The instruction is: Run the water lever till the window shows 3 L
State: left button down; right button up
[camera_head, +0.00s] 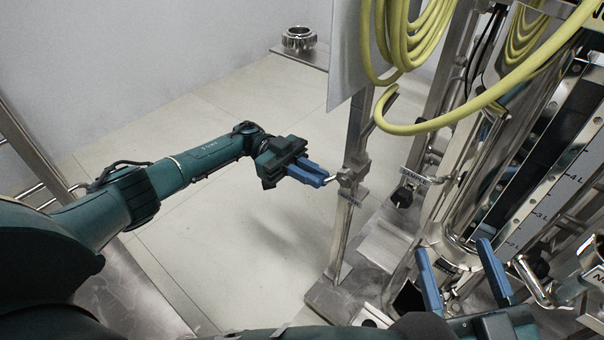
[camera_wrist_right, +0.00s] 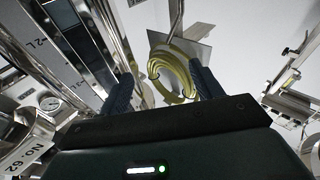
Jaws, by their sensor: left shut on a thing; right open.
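The water lever (camera_head: 329,181) is a small metal handle on a valve (camera_head: 351,173) on an upright post in the head view. My left gripper (camera_head: 318,177) is shut on the lever's end, and its blue fingers hide part of it. The window (camera_head: 543,195) is a tall tilted strip on the steel vessel at the right, with marks for 2 L, 3 L and 4 L. I cannot make out a water level in it. My right gripper (camera_head: 462,266) is open and empty in front of the vessel's lower part. The right wrist view shows its two blue fingers (camera_wrist_right: 163,86) apart.
A coiled yellow hose (camera_head: 405,40) hangs above the valve, with one length crossing the vessel. A sample valve (camera_head: 404,194) with a label is right of the post. A metal ring (camera_head: 299,38) sits on a shelf behind. The floor (camera_head: 240,120) behind my left arm is clear.

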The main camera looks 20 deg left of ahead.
pick_arm(q)
jog(key=shift+s+d+f+g+h+b, duration=0.15)
jog(key=shift+d+f+g+h+b, duration=0.15)
jog(key=shift+f+h+b, duration=0.2)
jog(key=shift+r, duration=0.1)
pick_arm(e)
jog(key=shift+w+r+n+t+y, duration=0.1)
jog(key=shift+r+n+t+y, duration=0.25)
jog(key=shift+r, duration=0.3)
pick_arm(q)
jog(key=c, duration=1.4)
grip_release()
jog(key=shift+r, duration=0.1)
jog(key=shift+c, duration=0.2)
pick_arm(e)
jog(key=shift+f, duration=0.3)
